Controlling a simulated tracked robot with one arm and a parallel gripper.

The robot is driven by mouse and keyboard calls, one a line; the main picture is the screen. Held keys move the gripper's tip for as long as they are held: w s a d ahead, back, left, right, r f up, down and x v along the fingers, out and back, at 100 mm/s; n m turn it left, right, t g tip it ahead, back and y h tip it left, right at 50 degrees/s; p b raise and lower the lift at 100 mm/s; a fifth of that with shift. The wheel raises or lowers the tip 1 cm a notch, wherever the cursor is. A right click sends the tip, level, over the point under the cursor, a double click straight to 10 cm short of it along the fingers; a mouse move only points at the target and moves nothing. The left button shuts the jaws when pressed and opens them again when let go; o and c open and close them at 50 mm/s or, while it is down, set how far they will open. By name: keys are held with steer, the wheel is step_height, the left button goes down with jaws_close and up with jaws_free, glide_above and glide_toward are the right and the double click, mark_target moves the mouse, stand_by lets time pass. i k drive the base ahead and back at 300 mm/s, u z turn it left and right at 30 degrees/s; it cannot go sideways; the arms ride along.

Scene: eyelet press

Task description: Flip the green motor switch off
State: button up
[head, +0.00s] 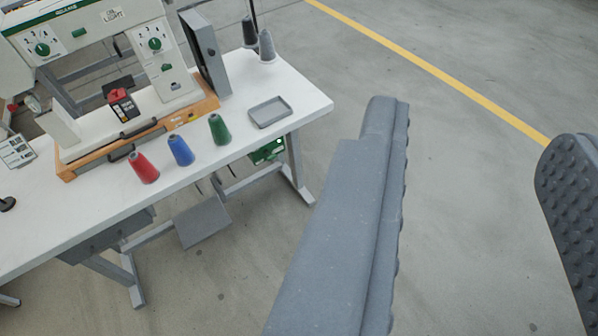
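A green box (267,150), which looks like the motor switch, hangs under the right end of the white table, near the right leg. The tabletop hides its upper part, and its on or off position is too small to tell. My gripper (478,128) is open and empty. Its two grey fingers are wide apart, with bare floor showing between them. In the picture the gripper is to the right of the table and the green box, apart from both.
The white table (310,98) carries a white and green machine (100,45) on an orange base. Red (143,167), blue (181,150) and green (220,129) thread cones and a grey tray (270,112) stand on it. A grey pedal (203,222) sits below. Floor to the right is clear, with a yellow line (430,68).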

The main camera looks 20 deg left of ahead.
mark_target(270, 158)
steer(key=u, duration=0.5)
steer(key=i, duration=0.55)
steer(key=u, duration=0.3)
steer(key=i, duration=0.3)
steer(key=z, duration=0.15)
steer(key=k, duration=0.65)
steer(key=u, duration=0.3)
steer(key=i, duration=1.35)
steer(key=u, duration=0.6)
